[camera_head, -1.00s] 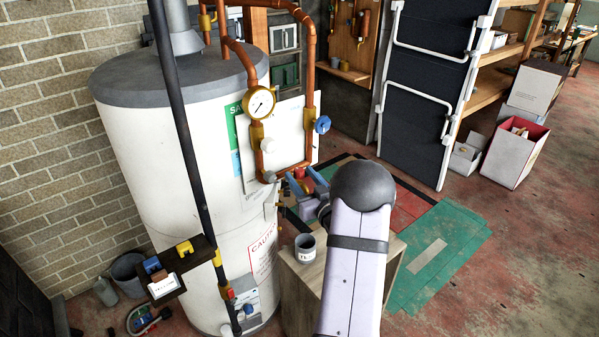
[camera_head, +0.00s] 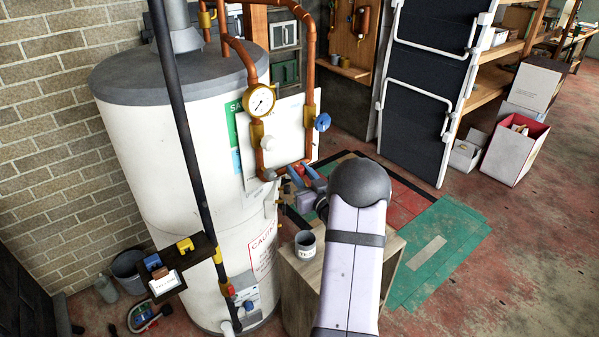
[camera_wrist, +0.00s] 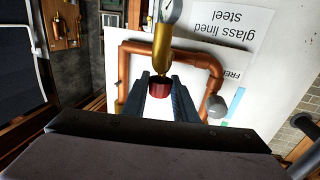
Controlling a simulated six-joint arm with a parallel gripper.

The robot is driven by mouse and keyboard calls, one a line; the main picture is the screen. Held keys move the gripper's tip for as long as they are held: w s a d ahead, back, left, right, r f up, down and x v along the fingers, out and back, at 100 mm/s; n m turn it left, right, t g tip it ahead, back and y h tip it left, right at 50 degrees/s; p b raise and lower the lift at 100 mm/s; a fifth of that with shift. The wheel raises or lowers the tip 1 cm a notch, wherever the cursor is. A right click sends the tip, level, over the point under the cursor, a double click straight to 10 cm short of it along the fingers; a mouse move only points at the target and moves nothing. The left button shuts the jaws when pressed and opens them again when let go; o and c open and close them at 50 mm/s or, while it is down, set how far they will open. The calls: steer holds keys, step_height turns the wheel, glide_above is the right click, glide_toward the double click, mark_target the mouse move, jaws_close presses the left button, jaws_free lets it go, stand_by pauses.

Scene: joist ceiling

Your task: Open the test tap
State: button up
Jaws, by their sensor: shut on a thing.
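The test tap's red knob (camera_wrist: 160,89) sits below a brass fitting on the copper pipework. In the wrist view my gripper (camera_wrist: 160,80) has one finger on each side of the knob and is shut on it. In the head view my gripper (camera_head: 302,174) is at the bottom of the copper pipe loop, in front of the white cylinder (camera_head: 165,150). A little red shows between its bluish fingers there. Most of the tap is hidden in that view.
A grey cup (camera_head: 305,245) stands on the wooden box (camera_head: 298,283) below. A dark upright pipe (camera_head: 185,140) is to the left.

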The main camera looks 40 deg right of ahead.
steer(key=shift+d+n+y, duration=0.1)
steer(key=shift+n+y, duration=0.2)
steer(key=shift+y, duration=0.2)
steer(key=n+y+b, duration=0.1)
steer(key=y, duration=0.1)
steer(key=shift+d+f+n+y, duration=0.1)
steer(key=shift+n+y, duration=0.3)
steer(key=n+y+b, duration=0.1)
steer(key=n+y, duration=0.2)
steer(key=y, duration=0.2)
steer(key=shift+n+g+y+b, duration=1)
steer(key=shift+n+y, duration=0.5)
steer(key=shift+y, duration=0.5)
steer(key=shift+n+g+y+b, duration=0.3)
steer(key=shift+y, duration=0.1)
steer(key=shift+n+g+y+b, duration=0.3)
steer(key=shift+n+y+b, duration=0.1)
steer(key=shift+y, duration=0.1)
steer(key=o, duration=1.1)
